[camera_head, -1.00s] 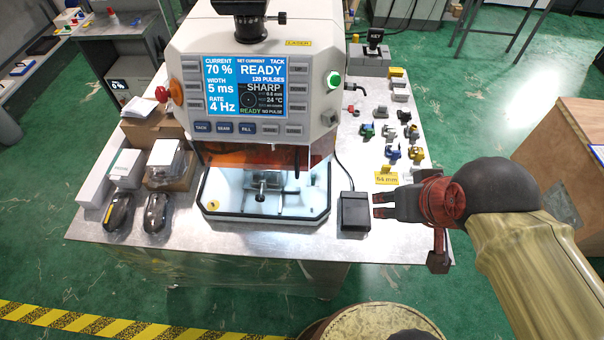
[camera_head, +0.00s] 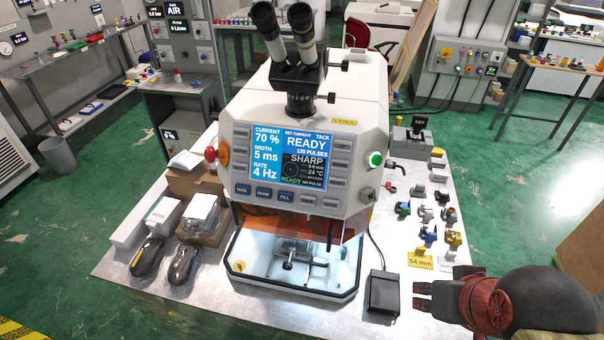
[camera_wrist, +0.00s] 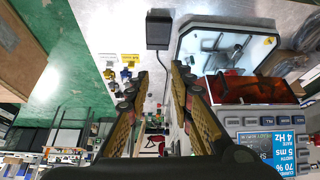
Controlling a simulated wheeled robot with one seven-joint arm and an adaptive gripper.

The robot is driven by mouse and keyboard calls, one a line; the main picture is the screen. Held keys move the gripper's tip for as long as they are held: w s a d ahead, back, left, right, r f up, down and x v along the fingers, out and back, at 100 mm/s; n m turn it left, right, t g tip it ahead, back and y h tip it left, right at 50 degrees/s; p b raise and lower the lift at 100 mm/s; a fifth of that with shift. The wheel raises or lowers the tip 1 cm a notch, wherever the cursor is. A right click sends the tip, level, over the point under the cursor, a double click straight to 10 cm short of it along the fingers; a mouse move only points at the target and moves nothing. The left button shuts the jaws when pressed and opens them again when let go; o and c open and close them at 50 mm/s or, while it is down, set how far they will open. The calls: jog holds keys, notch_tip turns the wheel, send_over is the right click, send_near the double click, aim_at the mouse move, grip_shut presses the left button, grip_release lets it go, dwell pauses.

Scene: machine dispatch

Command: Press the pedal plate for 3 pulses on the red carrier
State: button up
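The pedal plate looks to be the black box (camera_head: 382,292) with a cable on the bench, right of the machine's chamber. It also shows in the wrist view (camera_wrist: 159,30), ahead of my fingertips. My gripper (camera_head: 420,296) is just right of the pedal in the head view, apart from it in the picture. In the wrist view my gripper (camera_wrist: 158,85) has its two fingers spread, with nothing between them. The laser machine (camera_head: 300,120) reads READY, 70 %, 5 ms, 4 Hz and NO PULSE. A metal fixture (camera_head: 288,262) sits in its lit chamber. I cannot pick out a red carrier.
Several small coloured clamp parts (camera_head: 428,234) stand on the bench behind my gripper, by a yellow 64 mm tag (camera_head: 420,260). A key-switch box (camera_head: 412,140) is farther back. Two dark mouse-like objects (camera_head: 183,264) and boxes (camera_head: 202,212) are at the left.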

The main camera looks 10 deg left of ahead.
grip_shut()
dwell(1.3)
